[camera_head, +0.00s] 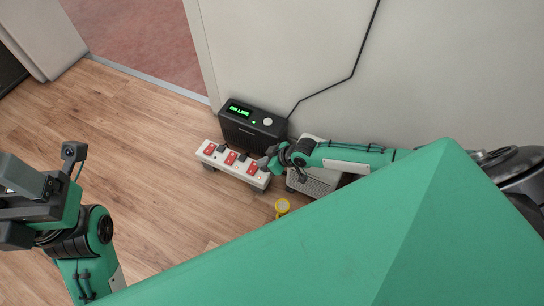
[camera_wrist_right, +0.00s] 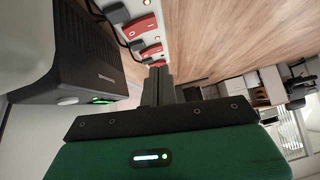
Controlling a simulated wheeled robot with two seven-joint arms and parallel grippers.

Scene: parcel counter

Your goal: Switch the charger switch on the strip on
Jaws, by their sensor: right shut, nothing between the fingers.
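The white power strip (camera_head: 236,171) lies low by the wall, with three red switches along it: left (camera_head: 210,149), middle (camera_head: 231,157) and right (camera_head: 253,168). I cannot read any labels, so which one is the charger switch cannot be told. My right gripper (camera_head: 264,162) is shut and empty at the strip's right end, close to the right switch; contact cannot be told. In the right wrist view, the shut fingers (camera_wrist_right: 158,84) point at the near end of the strip, with a red switch (camera_wrist_right: 151,51) just beyond. My left gripper (camera_head: 18,190) is at the left edge, away from the strip; its fingertips are unclear.
A black box (camera_head: 250,127) with a green "ON LINE" display stands behind the strip, with a dark cable up the wall. A grey box (camera_head: 313,182) stands right of the strip, partly behind my right arm. A yellow round item (camera_head: 282,207) is in front. Wooden floor at left is clear.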

